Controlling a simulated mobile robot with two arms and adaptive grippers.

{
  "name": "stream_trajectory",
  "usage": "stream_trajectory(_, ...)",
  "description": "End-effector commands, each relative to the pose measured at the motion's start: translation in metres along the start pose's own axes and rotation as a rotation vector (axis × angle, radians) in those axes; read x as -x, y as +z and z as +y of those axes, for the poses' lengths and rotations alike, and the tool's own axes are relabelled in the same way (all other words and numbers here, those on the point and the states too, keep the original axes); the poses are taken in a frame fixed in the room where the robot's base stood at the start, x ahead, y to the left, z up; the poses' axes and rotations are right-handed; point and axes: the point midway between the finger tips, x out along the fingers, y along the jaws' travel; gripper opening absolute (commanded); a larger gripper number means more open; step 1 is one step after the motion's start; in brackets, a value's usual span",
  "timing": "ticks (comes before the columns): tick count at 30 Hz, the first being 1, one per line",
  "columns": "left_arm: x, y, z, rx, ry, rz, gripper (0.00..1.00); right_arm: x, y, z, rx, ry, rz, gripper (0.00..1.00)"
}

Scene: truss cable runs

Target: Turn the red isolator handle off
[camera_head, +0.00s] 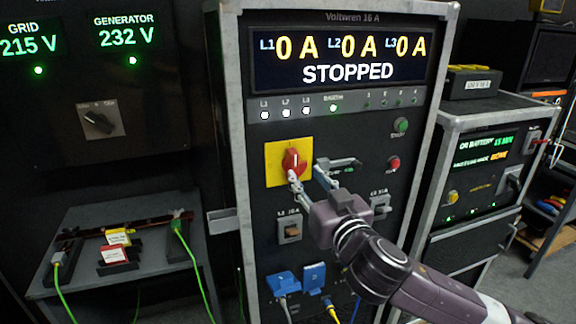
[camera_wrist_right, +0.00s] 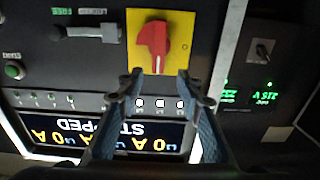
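The red isolator handle (camera_head: 293,160) sits on a yellow square plate (camera_head: 275,152) on the tall grey-framed cabinet, below its display. It stands roughly upright, and its lower part is beside my gripper's finger. In the right wrist view, which is upside down, the red handle (camera_wrist_right: 153,38) points toward the gap between my fingertips. My right gripper (camera_head: 307,177) is open just in front of the cabinet face; in the wrist view its fingers (camera_wrist_right: 159,80) are clearly apart, with nothing held. I cannot tell whether they touch the handle. My left gripper is out of view.
The display (camera_head: 340,60) reads STOPPED with 0 A values. A grey lever (camera_head: 345,163) beside the yellow plate is partly behind my gripper. Green (camera_head: 401,125) and red (camera_head: 393,163) buttons are to the right. Switches and blue connectors (camera_head: 283,284) sit lower.

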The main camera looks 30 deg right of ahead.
Motion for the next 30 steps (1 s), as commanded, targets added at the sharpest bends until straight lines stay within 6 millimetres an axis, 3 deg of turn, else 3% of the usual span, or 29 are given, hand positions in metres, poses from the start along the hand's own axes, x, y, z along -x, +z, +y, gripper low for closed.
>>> stream_trajectory(11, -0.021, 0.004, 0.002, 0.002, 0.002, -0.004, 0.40, -0.026, -0.002, 0.000, -0.001, -0.002, 0.012, 0.33)
stream_trajectory(19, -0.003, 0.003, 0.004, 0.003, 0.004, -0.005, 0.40, -0.066, -0.005, 0.000, -0.003, -0.001, 0.006, 0.33)
stream_trajectory(30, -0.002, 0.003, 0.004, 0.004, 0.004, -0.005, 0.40, -0.078, -0.003, -0.001, -0.003, -0.003, 0.006, 0.33)
